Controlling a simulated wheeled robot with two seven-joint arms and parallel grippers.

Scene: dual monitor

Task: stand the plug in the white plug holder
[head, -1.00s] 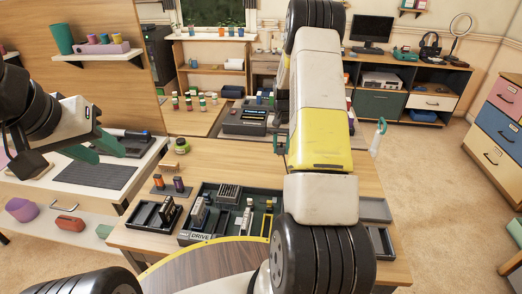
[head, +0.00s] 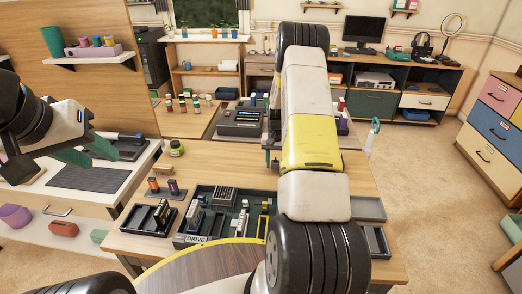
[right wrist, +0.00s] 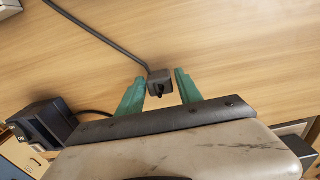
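In the right wrist view a small dark plug (right wrist: 160,82) on a grey cable lies over the wooden table top. My right gripper (right wrist: 161,75) is open, with one green finger on each side of the plug and a gap visible on both sides. In the head view my right arm hides the plug and most of that gripper. My left gripper (head: 104,158) is open and empty over the white side bench at the left. I cannot pick out the white plug holder for sure; a slim white upright thing with a green top (head: 372,138) stands at the table's right edge.
A dark tray of parts (head: 215,236), a smaller dark tray (head: 135,218) and two small cylinders on a stand (head: 164,194) are on the table (head: 230,165). A dark device (head: 240,120) stands behind. A black box (right wrist: 40,125) shows in the right wrist view.

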